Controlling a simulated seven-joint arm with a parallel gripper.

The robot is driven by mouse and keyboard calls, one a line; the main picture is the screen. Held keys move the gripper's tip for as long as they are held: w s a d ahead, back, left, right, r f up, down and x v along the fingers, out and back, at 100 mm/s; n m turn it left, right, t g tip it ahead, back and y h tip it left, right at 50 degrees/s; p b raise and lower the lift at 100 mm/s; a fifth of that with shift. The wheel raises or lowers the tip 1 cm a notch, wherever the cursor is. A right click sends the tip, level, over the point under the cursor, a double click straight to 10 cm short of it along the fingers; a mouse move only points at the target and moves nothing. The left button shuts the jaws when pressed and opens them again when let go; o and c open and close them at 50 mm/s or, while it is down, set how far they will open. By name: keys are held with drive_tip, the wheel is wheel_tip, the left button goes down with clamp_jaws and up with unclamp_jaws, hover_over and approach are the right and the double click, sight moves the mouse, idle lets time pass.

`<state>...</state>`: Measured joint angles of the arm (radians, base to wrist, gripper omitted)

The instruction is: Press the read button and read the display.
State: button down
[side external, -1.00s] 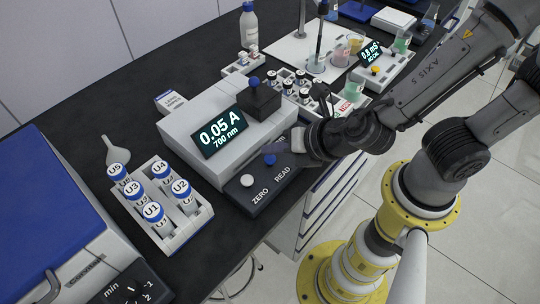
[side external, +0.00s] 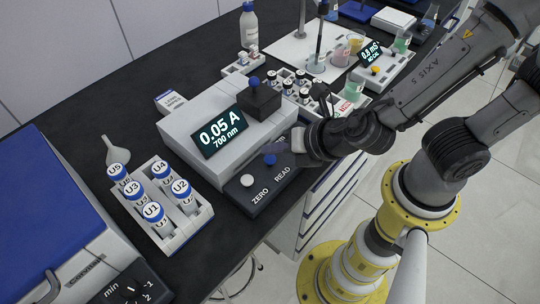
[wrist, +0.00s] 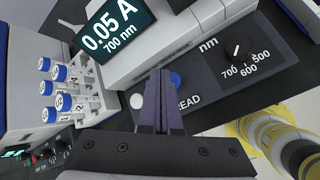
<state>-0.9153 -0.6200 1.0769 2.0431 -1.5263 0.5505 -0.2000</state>
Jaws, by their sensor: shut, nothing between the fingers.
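The photometer (side external: 190,120) is a grey box with a dark display (side external: 220,132) that reads 0.05 A, 700 nm. The display (wrist: 115,28) shows the same in the wrist view. On its front panel are the blue read button (side external: 270,159) and the white zero button (side external: 247,181). My gripper (side external: 287,148) is shut and empty, just to the right of the blue button in the side view. In the wrist view my gripper's fingers (wrist: 162,85) lie together, partly hiding the blue button (wrist: 176,79). Whether they touch it I cannot tell.
A rack (side external: 175,235) of blue-capped vials labelled U stands left of the photometer. A wavelength knob (wrist: 237,52) is right of the button in the wrist view. A black cell cover (side external: 262,100) with a blue knob rises on top. A funnel (side external: 114,152) lies behind the rack.

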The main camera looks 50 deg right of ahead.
sight(274, 161)
drive_tip(key=shift+f, duration=0.1)
idle(0.4)
drive_tip(key=shift+f, duration=0.35)
drive_tip(key=shift+f, duration=0.9)
idle(1.2)
drive_tip(key=shift+r, duration=1.35)
drive_tip(key=shift+r, duration=2.5)
